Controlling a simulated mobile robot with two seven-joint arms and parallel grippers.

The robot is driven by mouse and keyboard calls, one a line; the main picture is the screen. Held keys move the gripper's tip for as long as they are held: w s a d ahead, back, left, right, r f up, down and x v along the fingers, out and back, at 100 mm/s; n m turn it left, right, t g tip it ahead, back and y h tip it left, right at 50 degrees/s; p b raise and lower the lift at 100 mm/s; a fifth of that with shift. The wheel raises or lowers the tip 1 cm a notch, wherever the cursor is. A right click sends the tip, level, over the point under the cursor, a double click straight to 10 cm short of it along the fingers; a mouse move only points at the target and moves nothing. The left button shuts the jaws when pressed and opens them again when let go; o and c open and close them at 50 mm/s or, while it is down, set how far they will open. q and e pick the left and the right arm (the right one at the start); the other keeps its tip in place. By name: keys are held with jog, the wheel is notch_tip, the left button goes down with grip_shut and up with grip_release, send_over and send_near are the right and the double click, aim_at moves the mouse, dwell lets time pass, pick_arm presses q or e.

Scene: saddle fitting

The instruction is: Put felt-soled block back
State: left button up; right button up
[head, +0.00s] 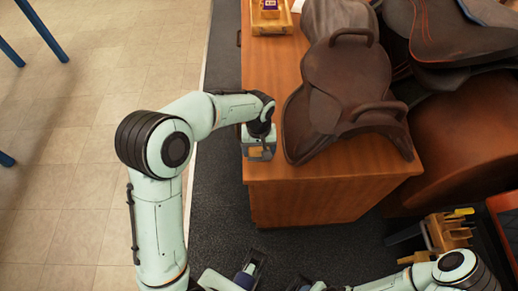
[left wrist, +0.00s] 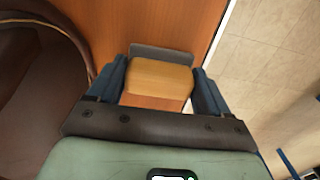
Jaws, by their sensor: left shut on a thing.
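The felt-soled block (left wrist: 160,78) is pale wood with a thin grey layer along its far side in the left wrist view. My left gripper (left wrist: 162,90) is shut on it, with a blue finger at each side. In the head view my left gripper (head: 259,152) is at the left front corner of the wooden cabinet (head: 310,200), beside the brown saddle (head: 345,85). The block is mostly hidden there, and I cannot tell whether it touches the cabinet. Parts of my right arm show at the bottom edge, where its gripper's jaws are unclear.
A wooden tray (head: 284,26) with a purple item sits at the cabinet's far end. More dark saddles (head: 450,45) crowd the right. A wooden holder (head: 446,233) with yellow items stands at lower right. Tiled floor (head: 75,130) on the left is mostly clear, with blue legs at its edge.

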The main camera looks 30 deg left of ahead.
aim_at(259, 149)
pick_arm(q)
jog(key=shift+f, duration=0.15)
jog(key=o, duration=0.9)
jog(key=shift+c, duration=0.2)
notch_tip(259, 149, up, 11)
jog(key=shift+f+p, duration=0.1)
jog(key=shift+p, duration=0.75)
jog(key=shift+r, duration=0.75)
